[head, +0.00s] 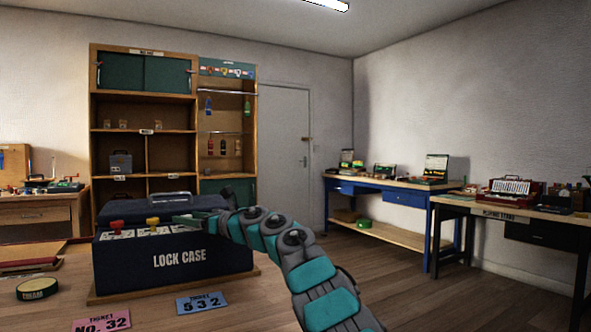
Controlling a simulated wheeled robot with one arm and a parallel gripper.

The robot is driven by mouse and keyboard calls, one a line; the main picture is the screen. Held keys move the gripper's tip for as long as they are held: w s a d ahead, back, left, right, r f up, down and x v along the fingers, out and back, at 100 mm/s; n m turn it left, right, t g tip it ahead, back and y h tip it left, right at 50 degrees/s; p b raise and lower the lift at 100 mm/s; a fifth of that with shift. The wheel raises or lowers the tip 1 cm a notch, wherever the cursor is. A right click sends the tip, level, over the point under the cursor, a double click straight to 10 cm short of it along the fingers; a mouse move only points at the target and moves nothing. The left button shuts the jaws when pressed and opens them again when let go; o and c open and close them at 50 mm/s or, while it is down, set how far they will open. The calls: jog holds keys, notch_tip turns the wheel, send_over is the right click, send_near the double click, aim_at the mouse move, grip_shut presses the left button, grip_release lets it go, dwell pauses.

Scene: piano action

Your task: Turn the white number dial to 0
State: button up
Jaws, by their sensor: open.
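The dark blue lock case (178,262) stands in front of me on a low wooden board, with "LOCK CASE" on its front. A red knob (117,226) and a yellow knob (153,222) stand on white plates along its top front edge. My arm reaches in from the lower right. Contact and dial numbers cannot be told.
A pink ticket "No. 32" (101,324) and a blue ticket "532" (202,304) lie in front of the case. A round dark tin (37,289) lies at left. A shelf cabinet (144,131) stands behind. A blue workbench (390,186) is at right, with open floor before it.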

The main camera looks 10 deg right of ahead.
jog(key=shift+s+d+f+b, duration=0.15)
jog(key=shift+s+d+b, duration=0.05)
jog(key=shift+d+b, duration=0.2)
jog(key=shift+s+d+b, duration=0.2)
jog(key=shift+s+b, duration=0.1)
jog(key=s+d+r+m+t+h+b, duration=0.2)
jog(key=d+r+m+t+h, duration=0.3)
jog(key=d+m, duration=0.5)
jog(key=s+d+r+m+t+h+b, duration=0.2)
jog(key=d+r+m+h, duration=0.6)
jog(key=d, duration=0.8)
jog(key=shift+s+m+t+h, duration=0.3)
jog(key=shift+s+m+t, duration=0.5)
jog(key=shift+t, duration=0.6)
jog(key=shift+w+d, duration=0.1)
